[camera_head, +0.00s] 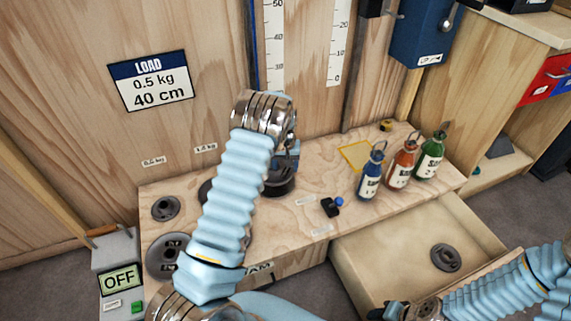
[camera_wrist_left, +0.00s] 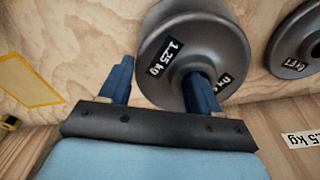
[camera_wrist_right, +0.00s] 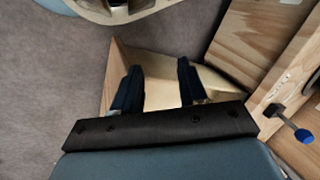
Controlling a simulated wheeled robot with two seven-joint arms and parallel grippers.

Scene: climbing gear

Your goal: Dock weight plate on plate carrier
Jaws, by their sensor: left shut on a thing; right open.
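My left gripper (camera_head: 287,158) is shut on a dark grey weight plate (camera_head: 279,182) at the bench top; in the left wrist view the fingers (camera_wrist_left: 160,78) are at the rim of this plate (camera_wrist_left: 178,62), marked 1.25 kg. In the head view my gripper covers part of it, and whether it touches the bench cannot be told. My right gripper (camera_wrist_right: 159,80) is open and empty above the pale drawer. Other grey plates (camera_head: 165,207) (camera_head: 164,256) lie at the bench's left end, and one plate (camera_head: 446,257) lies in the open drawer. I cannot clearly make out the plate carrier.
A yellow outlined square (camera_head: 356,154) marks the bench top. Blue (camera_head: 370,178), orange (camera_head: 402,167) and green (camera_head: 430,157) bottles stand to its right. A small black item (camera_head: 329,207) lies in front. The open drawer (camera_head: 385,258) juts out below. A grey box reading OFF (camera_head: 121,279) is at left.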

